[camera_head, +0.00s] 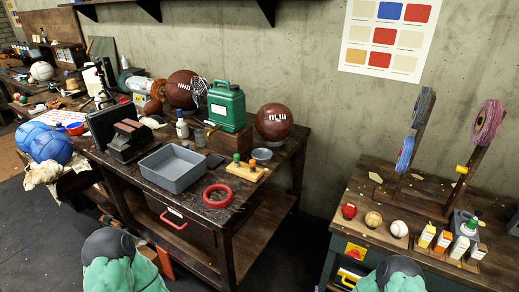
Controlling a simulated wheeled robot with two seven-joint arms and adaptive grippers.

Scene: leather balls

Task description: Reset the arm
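Two rounded green and dark grey parts of mine show at the bottom edge, one left of centre and one right of centre. Neither gripper can be made out in the head view. A brown leather football (182,88) and a brown ball with white lacing (274,121) sit at the back of the dark wooden workbench (136,181). Two blue balls (50,147) lie at the left on a pale cloth. A small red ball (349,211) and two pale balls (373,219) rest on the right table (341,238).
A grey tray (174,168), a red ring (218,195), a green canister (226,106) and a small peg board (245,171) stand on the workbench. The right table holds a wooden stand with thread spools (487,122) and several bottles (464,236). Floor shows between the tables.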

